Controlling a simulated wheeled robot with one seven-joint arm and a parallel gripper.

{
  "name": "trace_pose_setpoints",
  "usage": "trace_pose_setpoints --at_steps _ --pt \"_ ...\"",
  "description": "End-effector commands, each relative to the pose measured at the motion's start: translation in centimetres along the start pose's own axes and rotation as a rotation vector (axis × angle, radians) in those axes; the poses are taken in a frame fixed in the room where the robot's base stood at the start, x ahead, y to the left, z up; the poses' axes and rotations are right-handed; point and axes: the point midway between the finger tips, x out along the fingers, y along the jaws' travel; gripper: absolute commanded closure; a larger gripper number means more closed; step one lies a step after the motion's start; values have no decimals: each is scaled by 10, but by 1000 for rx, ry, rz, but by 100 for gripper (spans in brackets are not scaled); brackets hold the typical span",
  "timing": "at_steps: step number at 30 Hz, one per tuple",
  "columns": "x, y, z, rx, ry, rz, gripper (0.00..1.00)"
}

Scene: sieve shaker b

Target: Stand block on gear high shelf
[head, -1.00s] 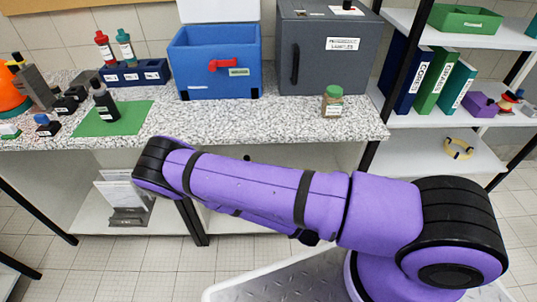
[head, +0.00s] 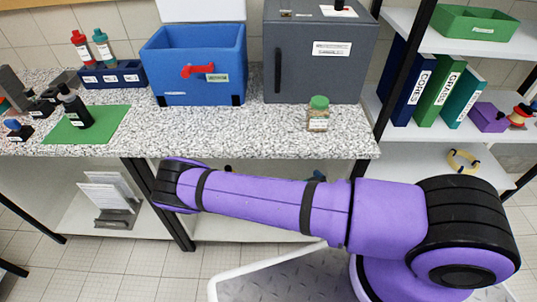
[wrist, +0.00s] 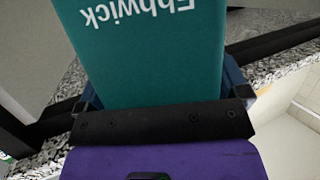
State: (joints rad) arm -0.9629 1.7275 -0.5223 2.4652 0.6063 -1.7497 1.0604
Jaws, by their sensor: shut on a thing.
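My gripper (wrist: 160,100) is shut on a flat teal block (wrist: 150,50) with white lettering that reads "Ebbwick" upside down in the wrist view. The block's far end runs out of that picture. In the head view my arm hides the gripper and block. The shelf unit stands at the right of the head view. Its high shelf (head: 460,42) carries a green bin (head: 475,22). I cannot read any label naming this the gear shelf.
The middle shelf holds several binders (head: 437,95) and a purple block (head: 487,117); a yellow ring (head: 462,161) lies below. The speckled counter (head: 260,135) bears a blue cooler (head: 193,70), grey cabinet (head: 320,75) and jar (head: 318,113). A black post (head: 404,70) edges the shelves.

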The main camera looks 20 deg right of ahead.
Motion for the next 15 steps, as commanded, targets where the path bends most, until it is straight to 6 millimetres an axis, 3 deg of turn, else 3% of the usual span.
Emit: trace_pose_setpoints --at_steps 8,15 --pt "40 0 5 1 218 -2 70" --pt "78 0 -7 1 228 -1 70"
